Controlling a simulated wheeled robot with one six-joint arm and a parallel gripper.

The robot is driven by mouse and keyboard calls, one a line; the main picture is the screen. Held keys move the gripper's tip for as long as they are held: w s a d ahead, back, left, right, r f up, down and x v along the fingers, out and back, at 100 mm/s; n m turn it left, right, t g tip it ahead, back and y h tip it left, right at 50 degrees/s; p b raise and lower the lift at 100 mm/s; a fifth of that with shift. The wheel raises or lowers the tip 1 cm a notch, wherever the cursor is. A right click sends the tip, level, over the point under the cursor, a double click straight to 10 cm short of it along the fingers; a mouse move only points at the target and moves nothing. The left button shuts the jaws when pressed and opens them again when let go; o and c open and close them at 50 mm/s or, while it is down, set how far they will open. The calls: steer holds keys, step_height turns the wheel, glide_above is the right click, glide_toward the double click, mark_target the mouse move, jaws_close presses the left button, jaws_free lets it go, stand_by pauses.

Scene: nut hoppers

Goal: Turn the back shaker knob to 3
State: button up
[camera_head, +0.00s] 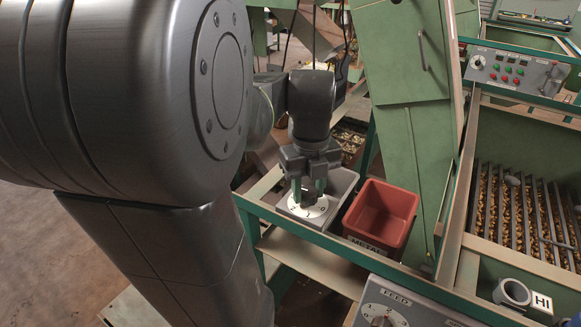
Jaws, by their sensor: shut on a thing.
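A few numerals show at the dial's rim, too small to read surely. No label naming this dial as the back shaker is legible.
A red bin (381,214) labelled METAL stands right of the dial. A FEED dial (381,316) is at the bottom edge. A grey panel (512,70) with buttons and a knob is upper right. A barred hopper of nuts (520,205) and a green chute (415,110) stand close by.

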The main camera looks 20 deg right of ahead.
mark_target(309, 191)
steer(key=shift+m, duration=0.6)
steer(key=o, duration=1)
step_height(309, 191, up, 14)
steer(key=b, duration=0.1)
steer(key=shift+f, duration=0.1)
